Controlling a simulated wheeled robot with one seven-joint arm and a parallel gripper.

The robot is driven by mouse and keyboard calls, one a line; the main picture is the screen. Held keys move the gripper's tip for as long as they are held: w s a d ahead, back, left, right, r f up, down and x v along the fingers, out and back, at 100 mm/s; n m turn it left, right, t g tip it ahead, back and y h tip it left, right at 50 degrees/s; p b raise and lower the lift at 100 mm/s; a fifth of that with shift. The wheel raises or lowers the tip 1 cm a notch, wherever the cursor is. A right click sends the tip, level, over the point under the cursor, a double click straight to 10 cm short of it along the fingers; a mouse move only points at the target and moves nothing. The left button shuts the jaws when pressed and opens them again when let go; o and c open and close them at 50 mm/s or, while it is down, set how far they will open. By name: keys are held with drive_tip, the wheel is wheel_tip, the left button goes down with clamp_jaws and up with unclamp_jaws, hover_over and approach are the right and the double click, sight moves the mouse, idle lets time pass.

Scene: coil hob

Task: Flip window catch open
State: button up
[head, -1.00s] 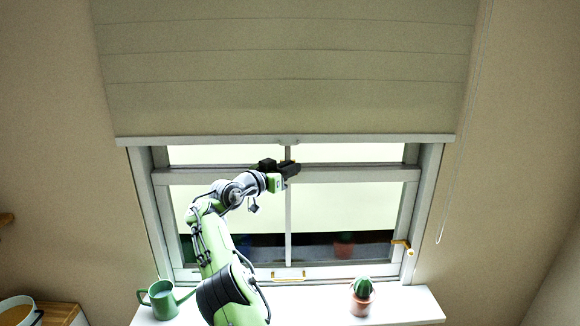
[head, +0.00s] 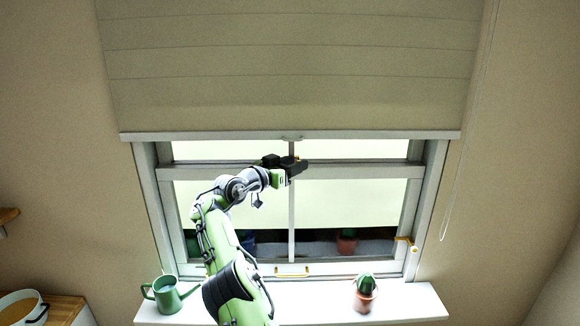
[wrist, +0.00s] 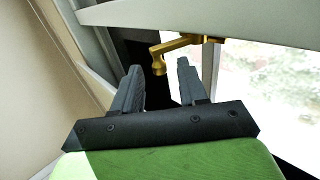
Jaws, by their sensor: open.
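The brass window catch (wrist: 180,44) shows in the wrist view under a pale window rail, with an arm reaching left to a knob that hangs down. My gripper (wrist: 159,68) is open and empty, and the knob appears between its two dark fingertips. I cannot tell whether the fingers touch it or how deep it sits between them. In the head view my gripper (head: 299,166) is at the window's middle rail, near the central upright. There it hides most of the catch; only a small yellowish spot shows beside the fingers.
A roller blind (head: 290,70) hangs above the window. A brass handle (head: 406,241) is on the right frame and a brass pull (head: 292,273) on the bottom rail.

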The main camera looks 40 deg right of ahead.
drive_tip(key=s+a+b, duration=0.1)
drive_tip(key=a+b, duration=0.2)
drive_tip(key=a, duration=1.2)
drive_tip(key=shift+a, duration=0.35)
drive_tip(key=shift+s, duration=0.1)
